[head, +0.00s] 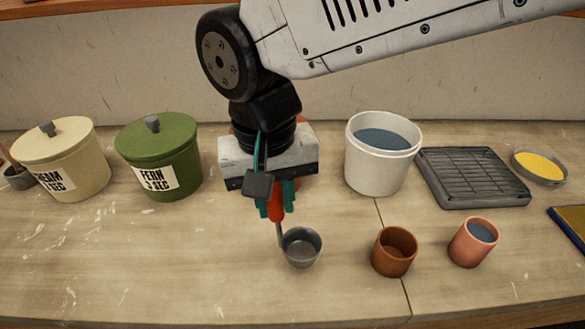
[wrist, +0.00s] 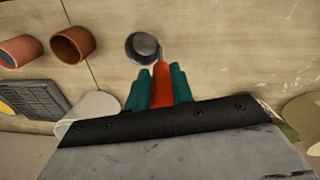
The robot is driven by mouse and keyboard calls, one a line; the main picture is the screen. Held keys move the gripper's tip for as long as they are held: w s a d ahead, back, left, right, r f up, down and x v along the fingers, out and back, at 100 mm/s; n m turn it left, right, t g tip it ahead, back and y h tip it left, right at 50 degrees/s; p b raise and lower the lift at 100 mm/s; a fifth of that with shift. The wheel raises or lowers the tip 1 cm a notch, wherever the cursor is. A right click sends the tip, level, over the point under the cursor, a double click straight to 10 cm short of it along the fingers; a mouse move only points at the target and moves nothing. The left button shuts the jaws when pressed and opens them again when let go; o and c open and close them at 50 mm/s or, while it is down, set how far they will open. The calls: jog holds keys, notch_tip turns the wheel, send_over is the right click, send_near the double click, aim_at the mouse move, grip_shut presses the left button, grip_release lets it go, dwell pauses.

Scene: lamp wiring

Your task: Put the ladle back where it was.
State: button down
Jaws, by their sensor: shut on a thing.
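The ladle has an orange handle (head: 277,204) and a grey metal cup (head: 301,247). My gripper (head: 275,208) is shut on the orange handle, with a teal finger on each side. The cup hangs below and a little to the right of the fingers, low over the table's middle. I cannot tell whether it touches the wood. In the wrist view the cup (wrist: 142,47) shows beyond the fingertips, and the orange handle (wrist: 162,88) is between the teal fingers (wrist: 160,85). The upper end of the handle is hidden by my gripper.
A green lidded jar (head: 159,160) and a cream lidded jar (head: 63,160) stand left. A white bucket of blue-grey liquid (head: 381,155), a dark rack (head: 473,178) and a yellow-filled dish (head: 540,167) stand right. A brown cup (head: 394,252) and a pink cup (head: 473,243) stand front right. Front left is clear.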

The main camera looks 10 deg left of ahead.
aim_at(275, 224)
jog(key=shift+w+a, duration=0.2)
jog(key=shift+f, duration=1.75)
jog(key=shift+f, duration=0.15)
jog(key=c, duration=1.2)
grip_release()
